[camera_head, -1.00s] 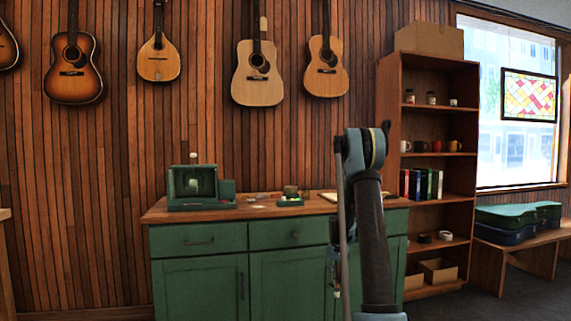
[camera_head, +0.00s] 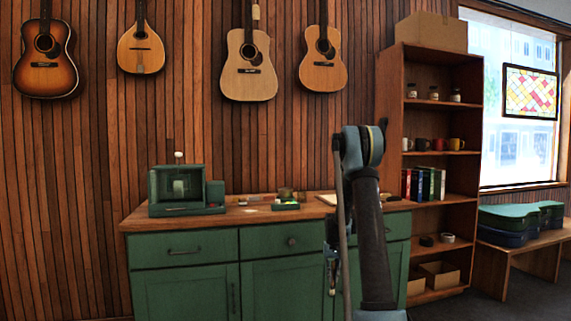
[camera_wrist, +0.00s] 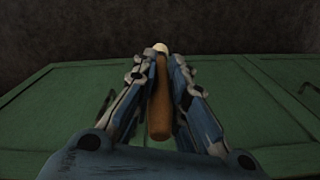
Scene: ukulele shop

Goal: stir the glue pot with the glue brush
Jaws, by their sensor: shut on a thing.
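My gripper (camera_wrist: 159,75) is shut on a brown wooden handle with a pale rounded end, which I take to be the glue brush (camera_wrist: 159,105). The handle lies lengthwise between the two fingers. In the head view my gripper (camera_head: 332,272) hangs low in front of the green cabinet, partly hidden by my arm, and the brush is hard to make out. A small dark pot, likely the glue pot (camera_head: 285,193), stands on the countertop by a small green item. Its inside cannot be seen.
The green cabinet (camera_head: 184,250) has a wooden top (camera_head: 235,214). A green boxy machine (camera_head: 180,188) stands at its left. Small flat items lie near the pot. A wooden shelf (camera_head: 394,140) stands to the right. Guitars hang on the wall above.

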